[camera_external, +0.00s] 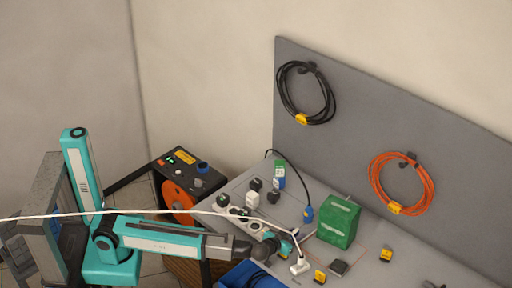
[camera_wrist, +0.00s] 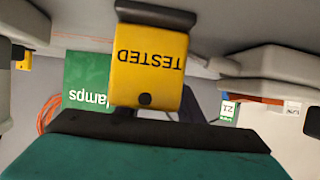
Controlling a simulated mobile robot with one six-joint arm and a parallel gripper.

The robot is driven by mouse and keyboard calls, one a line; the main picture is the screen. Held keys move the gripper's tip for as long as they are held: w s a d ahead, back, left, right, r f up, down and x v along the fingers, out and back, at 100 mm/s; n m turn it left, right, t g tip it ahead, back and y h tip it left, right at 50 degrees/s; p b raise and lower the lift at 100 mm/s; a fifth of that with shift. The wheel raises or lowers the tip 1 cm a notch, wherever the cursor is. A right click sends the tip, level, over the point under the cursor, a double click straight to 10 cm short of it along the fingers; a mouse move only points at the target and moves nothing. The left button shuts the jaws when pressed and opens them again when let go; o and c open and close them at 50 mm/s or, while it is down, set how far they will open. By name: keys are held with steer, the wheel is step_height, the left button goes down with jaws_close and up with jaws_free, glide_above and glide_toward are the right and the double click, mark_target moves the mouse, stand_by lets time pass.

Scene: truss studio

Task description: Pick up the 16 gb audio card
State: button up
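I cannot single out the 16 gb audio card with certainty in either view; its lettering is too small or hidden. My gripper (camera_external: 284,243) is low over the work table, near the white power strip and left of the green box. In the wrist view a yellow block marked TESTED (camera_wrist: 150,70) with a dark cap stands large in the middle, above a teal part with a dark edge. The fingers' opening and any grasp cannot be made out.
The green box (camera_external: 339,222) stands on the table and shows in the wrist view (camera_wrist: 85,80). A white plug (camera_external: 300,266), dark block (camera_external: 339,267) and yellow blocks (camera_external: 320,276) (camera_external: 386,254) lie around it. A blue bin (camera_external: 250,275) is in front. Cable coils (camera_external: 306,92) (camera_external: 401,183) hang behind.

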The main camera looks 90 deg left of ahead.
mark_target(295, 232)
steer(key=shift+c, duration=0.2)
jaws_close()
steer(key=shift+r, duration=0.2)
steer(key=shift+r+b, duration=0.95)
steer(key=shift+r, duration=3.9)
